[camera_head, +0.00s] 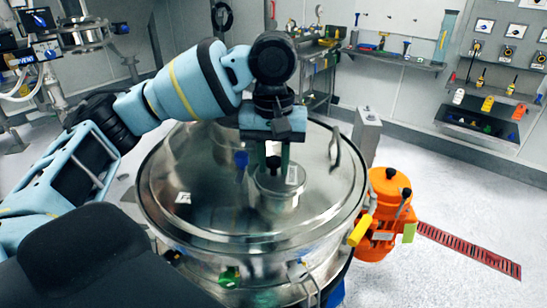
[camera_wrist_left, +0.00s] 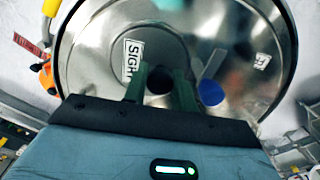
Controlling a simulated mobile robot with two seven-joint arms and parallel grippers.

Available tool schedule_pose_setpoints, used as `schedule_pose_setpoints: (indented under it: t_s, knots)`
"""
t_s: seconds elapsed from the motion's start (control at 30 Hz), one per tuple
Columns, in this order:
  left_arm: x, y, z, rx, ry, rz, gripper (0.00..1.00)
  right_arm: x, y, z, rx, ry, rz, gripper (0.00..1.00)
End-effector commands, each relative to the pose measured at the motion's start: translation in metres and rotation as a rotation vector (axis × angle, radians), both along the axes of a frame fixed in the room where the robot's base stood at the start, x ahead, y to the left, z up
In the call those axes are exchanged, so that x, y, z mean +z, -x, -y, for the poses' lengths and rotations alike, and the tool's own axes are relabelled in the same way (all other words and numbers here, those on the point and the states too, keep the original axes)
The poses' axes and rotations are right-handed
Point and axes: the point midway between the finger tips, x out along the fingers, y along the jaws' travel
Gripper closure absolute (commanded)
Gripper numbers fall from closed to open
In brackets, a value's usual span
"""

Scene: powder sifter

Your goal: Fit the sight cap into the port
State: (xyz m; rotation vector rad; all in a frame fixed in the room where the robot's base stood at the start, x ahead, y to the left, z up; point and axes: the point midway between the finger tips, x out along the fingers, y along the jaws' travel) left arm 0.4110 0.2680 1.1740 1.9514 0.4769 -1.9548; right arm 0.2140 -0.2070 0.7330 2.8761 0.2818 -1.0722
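My left gripper (camera_head: 273,165) points straight down over a short metal cylinder (camera_head: 277,196) on the sifter's round steel lid (camera_head: 205,180). Its two green fingers are apart. A dark round spot (camera_wrist_left: 160,82) shows between the fingertips in the left wrist view; I cannot tell whether it is a held cap or the port's opening. A white label reading SIGHT (camera_wrist_left: 133,60) lies left of the fingers there. A blue knob (camera_head: 241,161) stands on the lid beside the cylinder; it also shows in the left wrist view (camera_wrist_left: 210,92). My right gripper is not in view.
A curved handle (camera_head: 335,147) stands at the lid's right. A yellow handle (camera_head: 360,230) and an orange motor (camera_head: 385,215) are right of the sifter. A shelf (camera_head: 397,58) and tool panel are on the back wall.

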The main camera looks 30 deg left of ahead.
Motion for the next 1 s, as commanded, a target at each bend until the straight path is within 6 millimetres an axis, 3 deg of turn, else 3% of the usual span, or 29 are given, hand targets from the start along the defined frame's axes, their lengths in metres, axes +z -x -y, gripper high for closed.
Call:
schedule_pose_setpoints:
  t_s: [0.03,0.13,0.53,1.0]
  knots:
    - [0.000,0.000,0.000,0.000,0.000,0.000,0.67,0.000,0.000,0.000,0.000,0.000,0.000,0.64]
    - [0.000,0.000,0.000,0.000,0.000,0.000,0.53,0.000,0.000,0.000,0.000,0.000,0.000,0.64]
    - [0.006,0.000,0.000,0.001,0.000,0.002,0.53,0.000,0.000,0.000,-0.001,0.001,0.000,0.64]
    - [0.081,0.000,0.000,0.002,-0.001,0.005,0.53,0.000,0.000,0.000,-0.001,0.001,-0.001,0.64]
